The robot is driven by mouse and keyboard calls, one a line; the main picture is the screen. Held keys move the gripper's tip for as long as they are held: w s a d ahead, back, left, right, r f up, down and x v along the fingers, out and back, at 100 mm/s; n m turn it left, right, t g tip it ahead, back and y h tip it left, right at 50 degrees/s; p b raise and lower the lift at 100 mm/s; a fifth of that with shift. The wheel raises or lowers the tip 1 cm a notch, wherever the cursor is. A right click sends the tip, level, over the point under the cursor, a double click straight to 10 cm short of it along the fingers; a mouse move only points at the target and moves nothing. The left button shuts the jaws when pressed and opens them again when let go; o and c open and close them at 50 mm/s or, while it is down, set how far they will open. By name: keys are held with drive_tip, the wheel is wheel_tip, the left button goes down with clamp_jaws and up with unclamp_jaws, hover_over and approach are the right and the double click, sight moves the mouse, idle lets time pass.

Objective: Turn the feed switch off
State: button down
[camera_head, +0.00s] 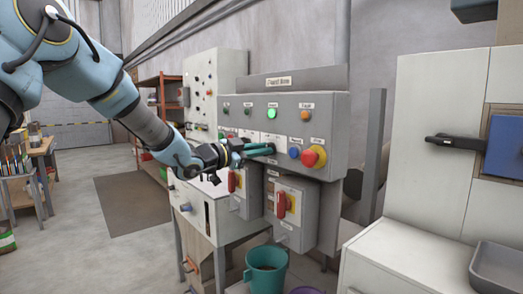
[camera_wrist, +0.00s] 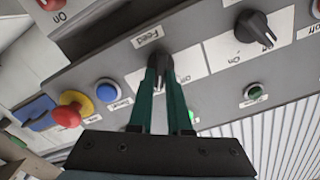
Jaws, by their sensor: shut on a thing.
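The feed switch (camera_wrist: 163,64) is a black rotary knob on a white plate, under a "Feed" label (camera_wrist: 152,37) in the wrist view. My gripper (camera_wrist: 162,78) is shut on this knob, with one teal finger on each side. The fingers hide much of the knob and part of its plate, so I cannot tell clearly which marking it points to. In the head view my gripper (camera_head: 270,150) reaches in from the left to the grey control panel (camera_head: 335,110), and its fingers cover the feed switch there.
A blue button (camera_head: 294,152) and a red emergency stop on yellow (camera_head: 314,157) sit right of the fingers. Red-handled switch boxes (camera_head: 300,218) hang below, above a teal bucket (camera_head: 265,272).

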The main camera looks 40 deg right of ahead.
drive_tip(key=shift+r+n+p, duration=0.1)
drive_tip(key=shift+n+p, duration=0.3)
drive_tip(key=shift+w+n+p, duration=0.2)
drive_tip(key=shift+n+p, duration=1.85)
drive_tip(key=shift+n, duration=0.7)
drive_tip(key=shift+w+n+p, duration=0.15)
drive_tip(key=shift+n+p, duration=1.85)
drive_tip(key=shift+n, duration=0.75)
drive_tip(key=c, duration=0.9)
unclamp_jaws()
drive_tip(key=shift+o, duration=0.2)
